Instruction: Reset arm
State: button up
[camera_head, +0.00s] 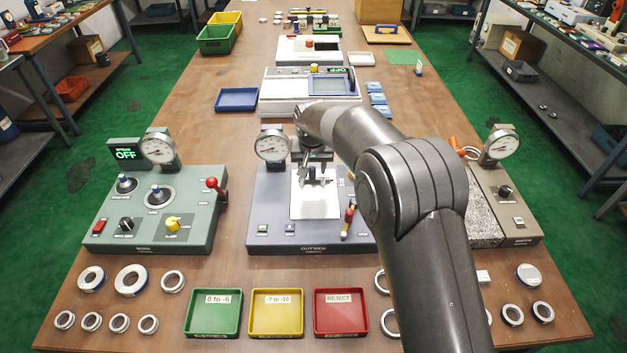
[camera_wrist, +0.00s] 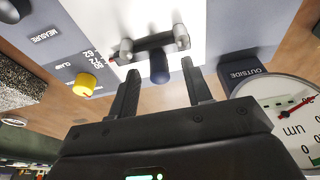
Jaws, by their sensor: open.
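My gripper (camera_wrist: 160,92) is open and empty in the wrist view, its two dark fingers apart. In the head view my grey arm reaches forward over the table, and my gripper hangs by the middle grey-blue OUTSIDE station (camera_head: 270,200). A white plate (camera_head: 315,203) with small posts stands on that station. In the wrist view two metal rollers and a dark blue peg (camera_wrist: 159,68) lie beyond my fingertips. No ring shows between the fingers. Several bearing rings lie at the table's front left, among them a large ring (camera_head: 118,280). My arm hides part of the station and table.
Green (camera_head: 190,331), yellow (camera_head: 254,332) and red (camera_head: 318,333) trays stand at the front. A green station (camera_head: 100,235) with a dial is at left; another dial (camera_head: 500,146) stands at right. A blue tray (camera_head: 219,107) lies behind. Bare table shows at back left.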

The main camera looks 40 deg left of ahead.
jog(key=shift+r, duration=3.5)
